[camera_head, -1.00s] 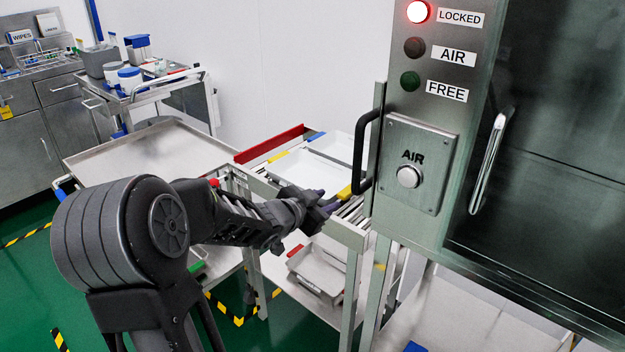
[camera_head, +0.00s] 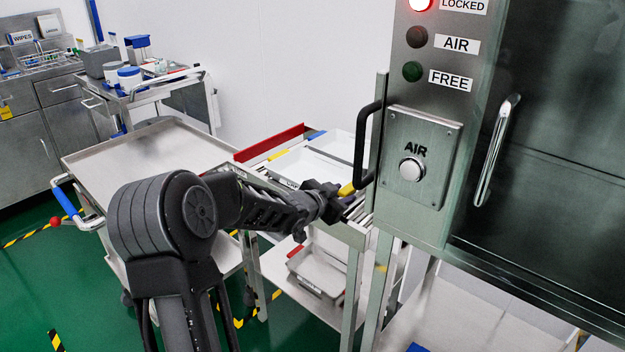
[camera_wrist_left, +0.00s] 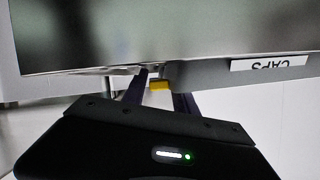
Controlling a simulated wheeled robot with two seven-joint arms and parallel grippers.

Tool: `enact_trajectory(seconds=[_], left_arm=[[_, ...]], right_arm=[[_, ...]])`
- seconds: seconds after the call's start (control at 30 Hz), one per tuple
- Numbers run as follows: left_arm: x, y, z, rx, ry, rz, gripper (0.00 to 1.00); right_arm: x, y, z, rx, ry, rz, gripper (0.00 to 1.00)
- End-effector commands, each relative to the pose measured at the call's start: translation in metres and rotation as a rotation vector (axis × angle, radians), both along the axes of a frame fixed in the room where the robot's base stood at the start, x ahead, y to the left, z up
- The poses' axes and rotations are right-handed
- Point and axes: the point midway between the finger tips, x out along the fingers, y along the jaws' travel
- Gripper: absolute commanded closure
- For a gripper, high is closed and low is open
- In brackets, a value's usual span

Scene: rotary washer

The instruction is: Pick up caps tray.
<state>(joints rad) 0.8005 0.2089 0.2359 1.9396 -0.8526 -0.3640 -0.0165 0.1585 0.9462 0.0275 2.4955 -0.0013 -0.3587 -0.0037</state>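The caps tray (camera_wrist_left: 215,72) fills the top of the left wrist view; its grey edge bears an upside-down CAPS label (camera_wrist_left: 268,63). In the head view a white tray (camera_head: 307,167) lies on the roller rack. A yellow tab (camera_wrist_left: 159,85) is at the tray edge; yellow also shows beside the gripper in the head view (camera_head: 346,189). My left gripper (camera_head: 343,196) is at the rack's front. In the wrist view its fingers (camera_wrist_left: 159,92) flank the tab closely; whether they press on it is unclear. My right gripper is out of view.
The steel washer (camera_head: 418,205) with a black handle (camera_head: 364,145) stands just right of the gripper. A steel cart (camera_head: 110,150) is left of the rack. Another tray (camera_head: 318,272) lies on the shelf below.

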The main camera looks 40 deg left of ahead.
Motion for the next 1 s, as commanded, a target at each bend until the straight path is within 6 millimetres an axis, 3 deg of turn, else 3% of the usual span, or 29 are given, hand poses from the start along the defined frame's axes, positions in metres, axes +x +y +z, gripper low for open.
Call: enact_trajectory(seconds=[0.2, 0.77, 1.0], left_arm=[[0.021, 0.002, -0.008, 0.0, -0.001, -0.001, 0.66], [0.02, 0.003, -0.008, 0.0, 0.0, 0.0, 0.66], [0.02, 0.003, -0.008, 0.0, 0.0, 0.0, 0.84]], right_arm=[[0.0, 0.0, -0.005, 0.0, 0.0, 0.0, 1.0], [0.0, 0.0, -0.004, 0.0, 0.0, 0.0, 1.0], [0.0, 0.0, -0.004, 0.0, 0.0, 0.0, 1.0]])
